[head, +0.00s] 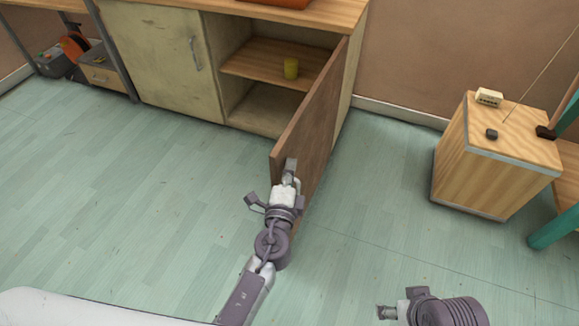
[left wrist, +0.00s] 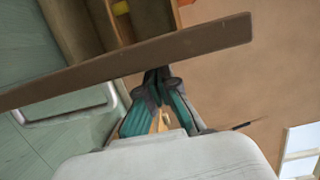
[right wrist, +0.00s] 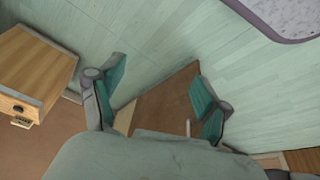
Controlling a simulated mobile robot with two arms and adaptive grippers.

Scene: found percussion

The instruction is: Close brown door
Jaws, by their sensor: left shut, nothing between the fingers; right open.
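The brown door (head: 318,122) stands wide open from the right side of the cabinet (head: 165,75), swung out toward me. In the left wrist view the door (left wrist: 130,60) is a long brown strip across the picture. My left gripper (head: 291,166) is shut and empty at the door's free end. In the left wrist view the tips of my left gripper (left wrist: 158,73) reach the door's edge; I cannot tell whether they touch. My right gripper (right wrist: 158,76) is open and empty above the floor, away from the door; part of it shows at the bottom of the head view (head: 392,310).
A wooden box cabinet (head: 490,165) with small items on top stands at the right. A teal-legged table (head: 555,228) is at the far right. The floor (head: 370,190) right of the door is clear.

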